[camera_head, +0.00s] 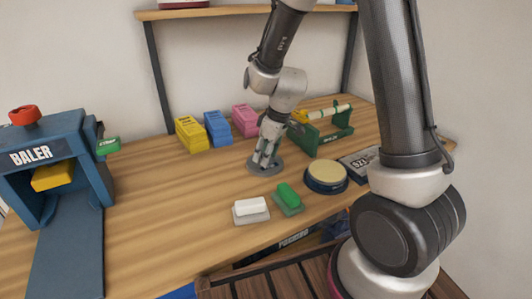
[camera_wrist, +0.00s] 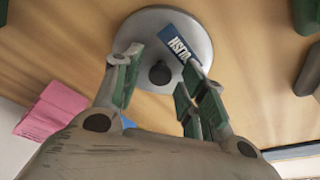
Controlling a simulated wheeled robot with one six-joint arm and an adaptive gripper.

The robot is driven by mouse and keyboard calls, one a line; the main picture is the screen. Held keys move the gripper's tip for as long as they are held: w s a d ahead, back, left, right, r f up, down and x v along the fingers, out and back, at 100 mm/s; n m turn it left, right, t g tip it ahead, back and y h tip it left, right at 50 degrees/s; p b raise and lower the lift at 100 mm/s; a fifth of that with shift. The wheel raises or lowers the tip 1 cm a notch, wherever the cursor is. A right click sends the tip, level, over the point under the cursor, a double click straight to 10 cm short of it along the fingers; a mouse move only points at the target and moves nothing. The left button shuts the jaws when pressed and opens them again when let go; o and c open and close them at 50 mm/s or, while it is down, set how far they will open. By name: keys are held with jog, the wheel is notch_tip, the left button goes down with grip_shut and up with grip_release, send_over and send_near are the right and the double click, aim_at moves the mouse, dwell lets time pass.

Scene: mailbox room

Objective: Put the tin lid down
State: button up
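The tin lid is a grey round disc with a dark knob; in the wrist view the lid (camera_wrist: 190,50) lies flat, knob up, with a blue label near its rim. In the head view the lid (camera_head: 256,171) appears to rest on the wooden bench. My gripper (camera_wrist: 160,68) points down over it, with its green-padded fingers spread on either side of the knob and gaps on both sides. In the head view my gripper (camera_head: 264,162) is just above the lid and hides part of it. A round dark blue tin (camera_head: 326,178) with a pale yellow top stands to the right.
A white block (camera_head: 250,207) and a green block (camera_head: 288,196) sit in front. Yellow (camera_head: 190,133), blue (camera_head: 217,128) and pink (camera_head: 244,120) holders stand behind, with a green rack (camera_head: 325,138) back right.

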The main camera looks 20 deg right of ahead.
aim_at(275, 165)
jog(key=shift+r, duration=0.1)
jog(key=v, duration=1.1)
jog(key=s+d+r+m+t+h, duration=0.1)
jog(key=s+d+r+m, duration=0.3)
jog(key=s, duration=0.7)
jog(key=s+d+r+m+t+h, duration=0.1)
jog(key=s+d+r+m, duration=0.4)
jog(key=s, duration=0.5)
jog(key=d+r, duration=0.2)
jog(key=d, duration=0.1)
jog(key=shift+s+d, duration=0.25)
jog(key=shift+s, duration=0.1)
